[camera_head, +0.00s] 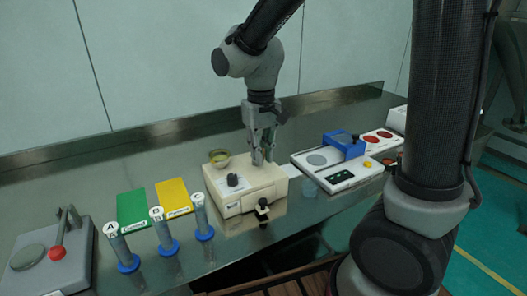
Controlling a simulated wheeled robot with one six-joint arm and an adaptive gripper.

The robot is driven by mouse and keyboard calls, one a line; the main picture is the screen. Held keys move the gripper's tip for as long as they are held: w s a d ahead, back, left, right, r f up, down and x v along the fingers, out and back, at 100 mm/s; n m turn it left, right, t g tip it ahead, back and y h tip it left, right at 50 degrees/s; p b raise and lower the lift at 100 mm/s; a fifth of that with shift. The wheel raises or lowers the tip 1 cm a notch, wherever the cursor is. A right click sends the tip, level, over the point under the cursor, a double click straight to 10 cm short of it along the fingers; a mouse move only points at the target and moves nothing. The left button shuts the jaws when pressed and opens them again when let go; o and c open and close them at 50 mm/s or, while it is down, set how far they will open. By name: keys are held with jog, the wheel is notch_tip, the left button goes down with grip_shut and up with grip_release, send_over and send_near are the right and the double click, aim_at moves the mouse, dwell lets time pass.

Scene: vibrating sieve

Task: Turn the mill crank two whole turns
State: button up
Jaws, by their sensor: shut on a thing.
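A beige box-shaped machine (262,187), which I take to be the mill, stands mid-table. It has a black knob (232,180) on its top and a small dark fitting (262,207) at its front. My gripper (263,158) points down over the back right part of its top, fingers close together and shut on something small. The fingers hide what they hold; it appears to be the mill crank's handle. The crank arm itself cannot be made out.
Three labelled tubes (163,232) and green (133,207) and yellow (173,194) cards are left. A white scale-like device (335,172) and blue block (344,146) stand right.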

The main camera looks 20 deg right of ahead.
jog(key=shift+w+a+r, duration=0.1)
jog(key=shift+w+a, duration=0.1)
jog(key=shift+w+a, duration=0.15)
jog(key=shift+a, duration=0.65)
jog(key=shift+w, duration=0.1)
